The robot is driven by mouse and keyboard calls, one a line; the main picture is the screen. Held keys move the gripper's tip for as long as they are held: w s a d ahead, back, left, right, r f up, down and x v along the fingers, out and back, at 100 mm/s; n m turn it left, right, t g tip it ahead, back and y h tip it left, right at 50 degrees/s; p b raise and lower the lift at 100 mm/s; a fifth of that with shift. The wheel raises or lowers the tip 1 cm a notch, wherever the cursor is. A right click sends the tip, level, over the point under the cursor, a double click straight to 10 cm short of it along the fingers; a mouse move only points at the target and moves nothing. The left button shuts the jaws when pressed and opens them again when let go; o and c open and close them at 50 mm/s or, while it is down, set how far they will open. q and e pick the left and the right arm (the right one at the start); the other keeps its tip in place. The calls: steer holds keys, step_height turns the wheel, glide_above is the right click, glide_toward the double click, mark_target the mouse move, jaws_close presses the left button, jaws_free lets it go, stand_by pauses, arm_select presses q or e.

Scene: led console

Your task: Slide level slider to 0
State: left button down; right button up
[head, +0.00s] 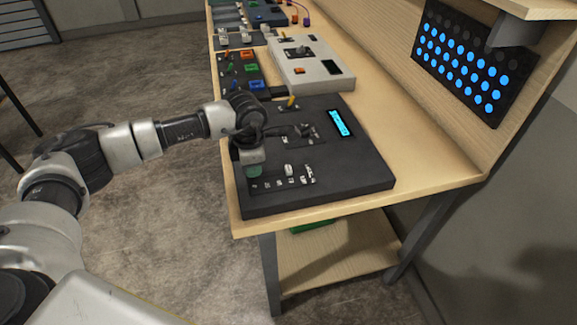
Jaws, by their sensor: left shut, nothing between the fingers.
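The dark console (345,185) lies at the near end of the bench. On its front part is a row of small pale marks or controls (279,183). A small white knob (289,169) stands just behind this row; it looks like the level slider, but its setting is too small to read. My left gripper (253,163) points down over the console's front left, left of the white knob and apart from it. It is shut and empty; its fingertips are hard to make out. A green round part (254,172) shows right below it. My right gripper is out of view.
The console also has a lit blue display (339,123), a dark lever (305,130) and a yellow-tipped switch (291,102). A pale console (325,75) and more panels stand behind. A board of blue lights (470,60) hangs at right. Bare bench top (430,155) lies right of the console.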

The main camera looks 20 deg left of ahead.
arm_select(q)
steer(key=shift+s+a, duration=0.2)
steer(key=shift+a, duration=0.1)
steer(key=shift+d+r, duration=0.1)
stand_by(0.4)
steer(key=shift+w+d+r, duration=0.35)
steer(key=shift+d+r, duration=0.05)
step_height(320, 180, up, 7)
steer(key=p, duration=0.4)
stand_by(0.4)
stand_by(0.3)
